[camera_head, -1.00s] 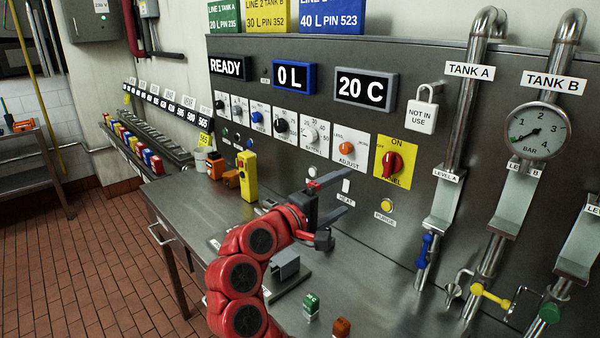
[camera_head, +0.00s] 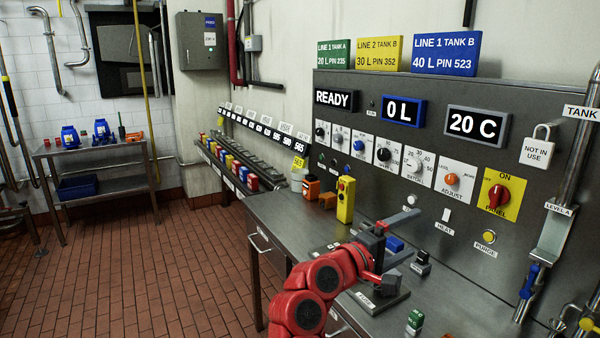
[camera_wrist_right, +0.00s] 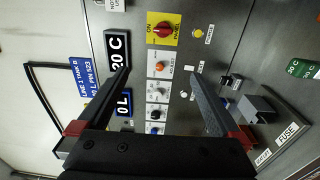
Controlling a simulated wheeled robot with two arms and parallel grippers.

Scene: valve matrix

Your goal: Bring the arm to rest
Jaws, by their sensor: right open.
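My right arm is red and reaches up from the bottom of the head view. Its right gripper (camera_head: 408,236) is open and empty, in front of the steel control panel (camera_head: 450,185) and above the bench (camera_head: 290,222). In the right wrist view the two dark fingers of the right gripper (camera_wrist_right: 160,73) are spread wide with nothing between them but the panel's dials behind. A grey block on a plate labelled FUSE (camera_wrist_right: 270,118) lies beyond the fingers at the right of that view. My left gripper is not in view.
A yellow pendant box (camera_head: 346,199) and an orange item (camera_head: 312,187) stand on the bench left of the gripper. A green block (camera_head: 415,320) is near the bottom. Pipes (camera_head: 570,190) rise at the right. The tiled floor (camera_head: 150,270) at left is clear.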

